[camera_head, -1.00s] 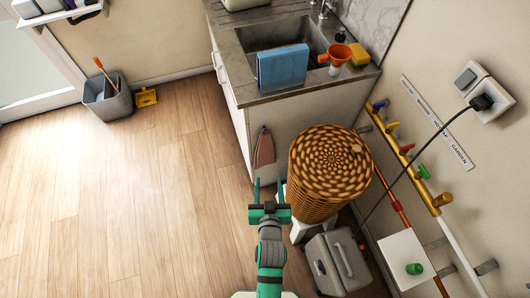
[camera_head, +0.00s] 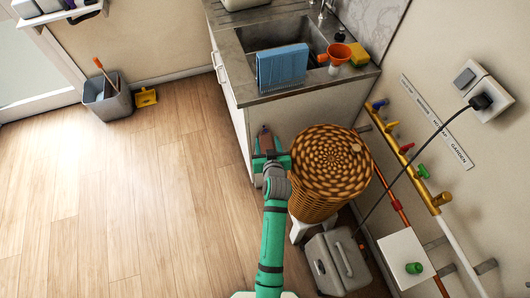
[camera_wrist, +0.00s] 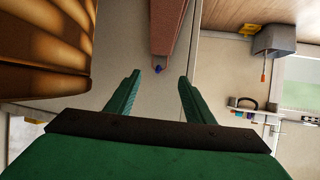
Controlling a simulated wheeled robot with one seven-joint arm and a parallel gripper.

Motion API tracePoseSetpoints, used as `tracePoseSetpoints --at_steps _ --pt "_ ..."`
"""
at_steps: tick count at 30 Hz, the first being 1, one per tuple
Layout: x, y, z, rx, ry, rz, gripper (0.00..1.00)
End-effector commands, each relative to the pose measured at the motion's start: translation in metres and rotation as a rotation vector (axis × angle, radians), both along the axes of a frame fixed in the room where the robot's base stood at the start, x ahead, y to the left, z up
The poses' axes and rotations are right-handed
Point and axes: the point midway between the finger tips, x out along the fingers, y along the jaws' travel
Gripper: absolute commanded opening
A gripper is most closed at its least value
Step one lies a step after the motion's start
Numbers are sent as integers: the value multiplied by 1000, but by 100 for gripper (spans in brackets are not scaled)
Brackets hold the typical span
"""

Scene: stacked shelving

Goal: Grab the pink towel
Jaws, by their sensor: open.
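The pink towel (camera_wrist: 168,25) hangs against the side of the sink cabinet from a small blue hook (camera_wrist: 158,69). In the wrist view it looks dull pink-brown and is cut off by the top edge. My gripper (camera_wrist: 159,79) is open and empty, its green fingers apart. The hook shows in the gap between the fingertips, with the towel above it in the picture. In the head view my gripper (camera_head: 270,143) is at the cabinet side and hides most of the towel. Whether the fingers touch the towel cannot be told.
A round wicker basket (camera_head: 328,165) stands close to the right of my gripper, with a grey case (camera_head: 338,262) in front. The sink counter (camera_head: 300,92) holds a blue cloth (camera_head: 282,67) above.

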Motion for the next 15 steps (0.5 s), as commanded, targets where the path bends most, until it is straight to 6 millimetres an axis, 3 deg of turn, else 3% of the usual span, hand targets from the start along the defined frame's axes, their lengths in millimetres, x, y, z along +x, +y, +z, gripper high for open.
tracePoseSetpoints --at_steps 5,8,15 --pt "-1 -1 -33 1 2 -3 48" --pt "15 0 -35 1 -2 -4 48" --pt "27 -6 -41 0 -2 -14 48"
